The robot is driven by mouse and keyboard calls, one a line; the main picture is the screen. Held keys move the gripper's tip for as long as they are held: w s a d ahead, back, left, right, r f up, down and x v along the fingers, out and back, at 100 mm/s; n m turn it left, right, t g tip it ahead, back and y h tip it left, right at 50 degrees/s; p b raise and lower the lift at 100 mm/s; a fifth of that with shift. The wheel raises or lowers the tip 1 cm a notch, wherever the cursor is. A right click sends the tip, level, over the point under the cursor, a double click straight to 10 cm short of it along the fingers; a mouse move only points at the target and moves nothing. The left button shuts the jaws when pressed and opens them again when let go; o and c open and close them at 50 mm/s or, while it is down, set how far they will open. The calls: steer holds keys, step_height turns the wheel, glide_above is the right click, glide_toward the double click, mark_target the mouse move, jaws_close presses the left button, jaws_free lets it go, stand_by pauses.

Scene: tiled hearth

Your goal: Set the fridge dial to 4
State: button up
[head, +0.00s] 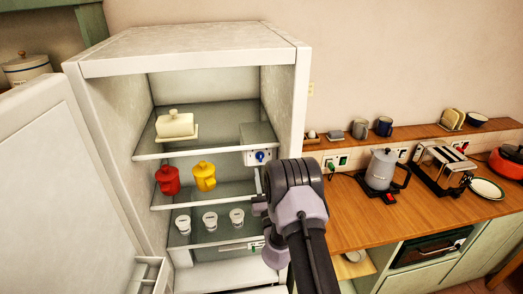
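The fridge (193,54) stands with its door (62,190) open to the left. A small blue dial (260,156) sits on a pale control panel under a grey box on the right inside wall, below the top shelf. The dial's setting is too small to read. My arm comes up from the bottom, in front of the fridge's right edge. My gripper (259,201) is at the right side of the fridge opening, below the dial and apart from it in the picture. Its fingers are mostly hidden by my wrist.
A butter dish (175,126) is on the top shelf. A wooden counter (350,225) at right holds a kettle (382,170) and toaster (442,168).

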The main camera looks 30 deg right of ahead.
mark_target(261, 159)
steer(key=x, duration=0.5)
steer(key=shift+p, duration=0.3)
jaws_close()
